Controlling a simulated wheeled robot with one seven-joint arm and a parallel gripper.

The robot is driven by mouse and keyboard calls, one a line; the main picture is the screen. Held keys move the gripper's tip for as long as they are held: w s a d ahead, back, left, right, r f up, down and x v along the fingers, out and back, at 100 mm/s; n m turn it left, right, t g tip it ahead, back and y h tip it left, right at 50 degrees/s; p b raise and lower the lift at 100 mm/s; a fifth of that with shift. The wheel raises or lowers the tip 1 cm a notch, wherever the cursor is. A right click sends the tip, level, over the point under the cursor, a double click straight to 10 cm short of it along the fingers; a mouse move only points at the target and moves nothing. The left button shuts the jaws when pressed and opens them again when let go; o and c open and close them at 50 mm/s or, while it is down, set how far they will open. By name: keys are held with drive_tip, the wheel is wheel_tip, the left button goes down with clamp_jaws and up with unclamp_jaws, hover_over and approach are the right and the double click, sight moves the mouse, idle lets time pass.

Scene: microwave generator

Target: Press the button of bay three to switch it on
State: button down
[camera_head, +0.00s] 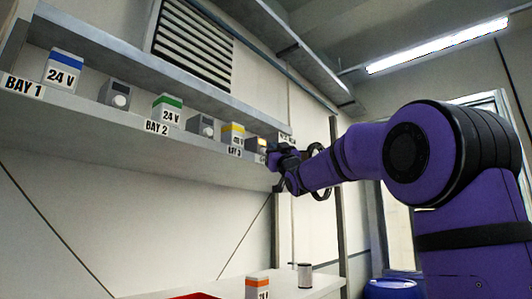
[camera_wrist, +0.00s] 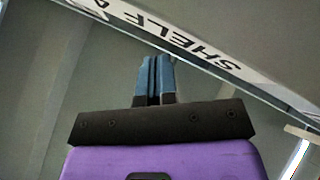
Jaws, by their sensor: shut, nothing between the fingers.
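The bay three label (camera_head: 234,151) is on the shelf's front edge, below a yellow-topped box (camera_head: 233,135). Just right of that box is a small grey unit (camera_head: 255,145) with a yellowish patch; my gripper is close to its right side in the head view. The button itself is too small or hidden to make out. My gripper (camera_head: 277,160) is at the right end of the shelf, and I cannot tell whether it touches anything. In the wrist view its blue-grey fingers (camera_wrist: 155,78) are shut together and empty.
The bay 1 label (camera_head: 22,87) and bay 2 label (camera_head: 157,127) are further left, with boxes and grey units above. The wrist view shows a strip marked SHELF (camera_wrist: 200,48) upside down. Below, a counter (camera_head: 325,281) holds a can (camera_head: 305,275) and an orange-topped box (camera_head: 257,287).

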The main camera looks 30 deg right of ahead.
drive_tip(key=s+d, duration=0.2)
drive_tip(key=s, duration=0.3)
drive_tip(key=shift+s, duration=0.35)
idle(3.2)
drive_tip(key=s+a+f+m+g+h, duration=0.2)
drive_tip(key=s+a+f+g, duration=0.1)
drive_tip(key=f, duration=0.4)
drive_tip(key=s+a+f+m+g+h, duration=0.1)
drive_tip(key=s+a+f+m+g, duration=0.1)
drive_tip(key=f+g, duration=0.3)
drive_tip(key=s+a+f+m+g+h, duration=0.1)
drive_tip(key=s+a+f+g+h, duration=0.15)
drive_tip(key=f, duration=0.55)
drive_tip(key=s+a+f+g+y, duration=0.1)
drive_tip(key=s+a+f+g, duration=0.1)
drive_tip(key=s+f, duration=0.5)
drive_tip(key=s+a+f+g+y, duration=0.2)
drive_tip(key=s+f+g, duration=0.3)
drive_tip(key=s+f, duration=0.3)
drive_tip(key=s+a+f+g+y, duration=0.1)
drive_tip(key=s+a+f+g, duration=0.2)
drive_tip(key=s+f, duration=0.4)
wheel_tip(320, 180, down, 4)
drive_tip(key=shift+s+a+r+n, duration=0.1)
drive_tip(key=shift+s+a+n, duration=0.25)
drive_tip(key=shift+a, duration=0.2)
